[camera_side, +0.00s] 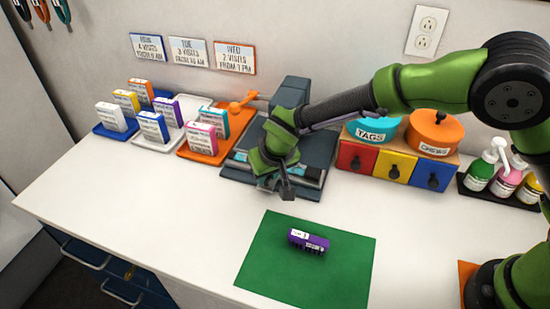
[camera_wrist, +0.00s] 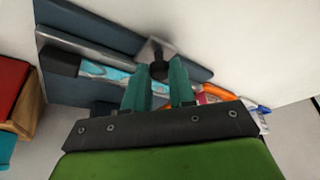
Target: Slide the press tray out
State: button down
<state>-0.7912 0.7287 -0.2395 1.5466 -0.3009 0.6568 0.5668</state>
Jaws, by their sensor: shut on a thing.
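The press (camera_side: 290,95) is a dark blue-grey machine against the wall, on a flat base. In the side view its tray (camera_side: 310,173) shows only in part, low at the front, with my gripper (camera_side: 286,188) in front of it. In the wrist view the tray (camera_wrist: 112,76) is a light blue and silver strip along the base. A dark knob on a small grey plate (camera_wrist: 150,48) stands at its front edge. My gripper (camera_wrist: 160,75) has its teal fingers on either side of this knob and is shut on it. The fingers partly hide the tray's front.
Coloured trays with small boxes stand left of the press; an orange tray (camera_side: 190,153) is closest. A drawer unit (camera_side: 398,168) stands close on the right. The white counter between press and mat is clear.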

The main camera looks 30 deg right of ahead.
jog(key=shift+s+a, duration=0.7)
jog(key=shift+s, duration=0.05)
jog(key=c, duration=0.9)
grip_release()
jog(key=v, duration=1.7)
jog(key=shift+f, duration=0.1)
